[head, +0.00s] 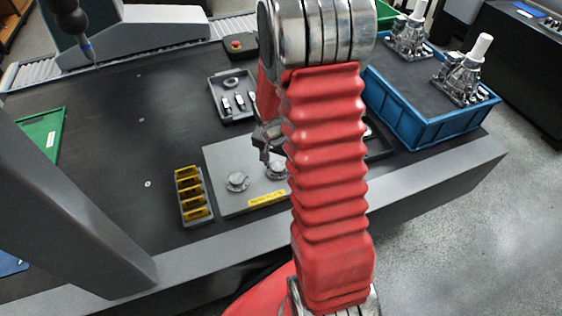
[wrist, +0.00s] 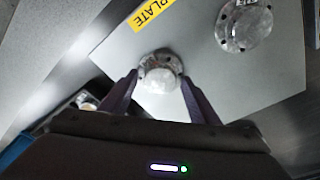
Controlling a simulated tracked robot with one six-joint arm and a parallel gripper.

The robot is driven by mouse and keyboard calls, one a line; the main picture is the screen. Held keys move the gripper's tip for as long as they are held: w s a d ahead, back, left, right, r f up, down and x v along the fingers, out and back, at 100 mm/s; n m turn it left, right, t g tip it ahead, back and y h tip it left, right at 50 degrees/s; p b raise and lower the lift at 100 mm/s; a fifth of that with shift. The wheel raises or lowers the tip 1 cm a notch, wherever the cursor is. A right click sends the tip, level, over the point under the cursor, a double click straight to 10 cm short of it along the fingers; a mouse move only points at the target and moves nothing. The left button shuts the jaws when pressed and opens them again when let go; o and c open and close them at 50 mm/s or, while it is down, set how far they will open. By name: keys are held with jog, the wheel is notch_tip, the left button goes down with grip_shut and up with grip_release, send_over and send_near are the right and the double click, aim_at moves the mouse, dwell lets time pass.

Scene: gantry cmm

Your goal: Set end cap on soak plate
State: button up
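The soak plate (head: 219,159) is a flat grey square with a yellow label on its front edge; it fills much of the wrist view (wrist: 207,87). One round metal end cap (head: 276,170) is below my gripper (head: 267,143) on the plate's right part. In the wrist view this cap (wrist: 160,74) appears between the fingertips of my gripper (wrist: 159,78), which look open around it. Whether they touch it is unclear. A second flanged cap (head: 237,181) lies on the plate to the left, and shows at the top of the wrist view (wrist: 244,25).
A yellow-slotted rack (head: 191,196) stands left of the plate. A dark tray (head: 232,97) with small parts lies behind it. A blue crate (head: 443,125) with metal assemblies is at right. My red arm hides the plate's right side. The table's left middle is clear.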

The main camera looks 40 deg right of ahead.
aim_at(276, 170)
jog(key=shift+r, duration=0.1)
notch_tip(276, 170, up, 12)
jog(key=a, duration=0.1)
jog(key=shift+s+a, duration=0.3)
jog(key=shift+s, duration=0.15)
dwell(0.4)
dwell(0.3)
jog(key=s+a+r+n+t, duration=0.2)
jog(key=s+a+r+n, duration=0.4)
jog(key=s+a+r, duration=0.1)
jog(key=s+a+r+n+t+y, duration=0.1)
jog(key=s+a+r+n+t, duration=0.1)
jog(key=s+a+r+n, duration=0.4)
jog(key=shift+s+a+r+t+y, duration=0.3)
jog(key=shift+s+a+r, duration=0.2)
jog(key=shift+a+r, duration=1.95)
jog(key=shift+a+f, duration=0.35)
jog(key=shift+f, duration=0.05)
jog(key=shift+c, duration=0.4)
